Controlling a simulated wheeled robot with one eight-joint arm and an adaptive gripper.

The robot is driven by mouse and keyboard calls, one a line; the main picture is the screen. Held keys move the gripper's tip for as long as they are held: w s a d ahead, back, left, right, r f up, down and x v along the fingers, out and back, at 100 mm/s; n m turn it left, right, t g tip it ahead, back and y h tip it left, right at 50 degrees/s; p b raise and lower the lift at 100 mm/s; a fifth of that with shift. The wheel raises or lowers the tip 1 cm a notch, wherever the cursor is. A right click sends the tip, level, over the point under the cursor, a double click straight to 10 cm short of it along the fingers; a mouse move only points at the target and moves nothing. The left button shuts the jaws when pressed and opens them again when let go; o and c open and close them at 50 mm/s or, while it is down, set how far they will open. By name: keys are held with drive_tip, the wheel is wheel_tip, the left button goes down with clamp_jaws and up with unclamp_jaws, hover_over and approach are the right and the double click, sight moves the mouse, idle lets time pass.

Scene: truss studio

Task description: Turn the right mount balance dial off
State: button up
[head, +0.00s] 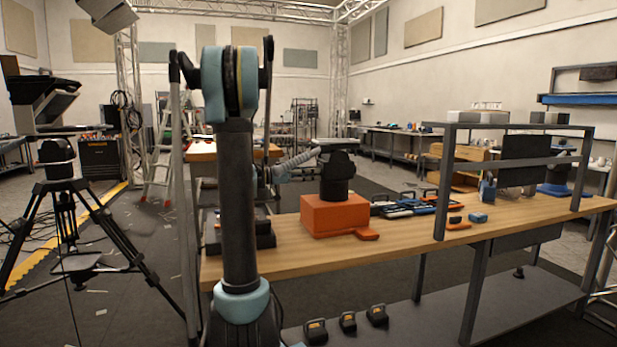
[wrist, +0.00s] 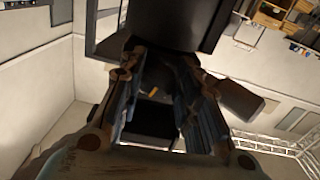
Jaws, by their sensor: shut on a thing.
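The right mount (head: 335,178) is a black, rounded head on an orange block on the wooden bench, with a flat grey plate on top. In the head view my arm partly hides the area to its left, and its dial cannot be made out. In the wrist view the two fingers of my gripper (wrist: 160,105) stand on either side of a dark part, the balance dial (wrist: 154,93), and are shut on it. A small orange mark shows on this dark part. A large black body of the mount (wrist: 180,25) fills the top middle of the wrist view.
A second mount (head: 57,150) stands on a black tripod at the left. The wooden bench (head: 400,240) carries tools and a metal frame (head: 440,190) to the right. Small black weights (head: 347,322) lie on the shelf below. A ladder (head: 168,150) stands behind.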

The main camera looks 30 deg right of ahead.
drive_tip(key=n, duration=0.6)
drive_tip(key=shift+r, duration=0.1)
drive_tip(key=n, duration=0.6)
drive_tip(key=shift+s+r+n, duration=0.1)
drive_tip(key=shift+s+n, duration=0.05)
drive_tip(key=shift+n, duration=0.25)
drive_tip(key=shift+a, duration=0.1)
drive_tip(key=o, duration=0.8)
drive_tip(key=v, duration=1.2)
